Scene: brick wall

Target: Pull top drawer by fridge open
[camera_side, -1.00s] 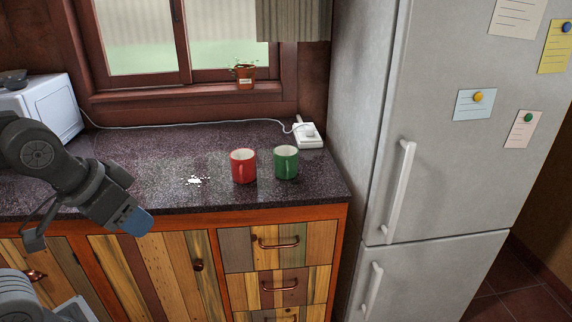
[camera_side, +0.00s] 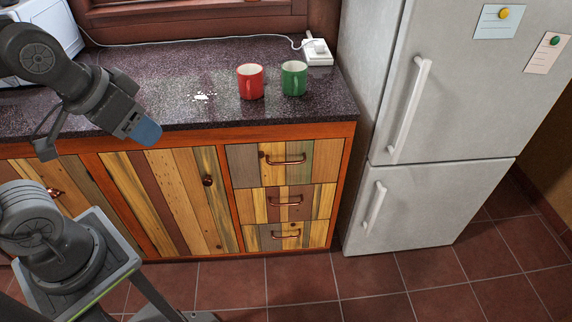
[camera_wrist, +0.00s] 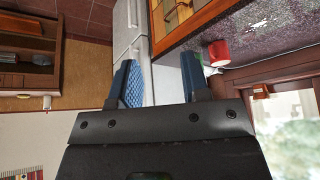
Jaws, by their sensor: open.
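The top drawer (camera_side: 272,163) is the uppermost of three striped wooden drawers under the counter, beside the fridge (camera_side: 440,110). It is closed, flush with the cabinet front. Its copper bar handle (camera_side: 286,161) is in plain view in the side view. My gripper (camera_side: 145,131) is left of the drawers, in front of the counter's front edge, apart from the handle. In the wrist view my gripper (camera_wrist: 160,84) shows two blue-padded fingers spread apart with nothing between them. The wrist view is tilted; the fridge (camera_wrist: 130,35) shows beyond the fingers.
A red mug (camera_side: 250,81) and a green mug (camera_side: 293,78) stand on the dark counter (camera_side: 190,70) above the drawers. A white socket block (camera_side: 317,52) with a cable lies behind them. The tiled floor (camera_side: 310,280) before the drawers is clear.

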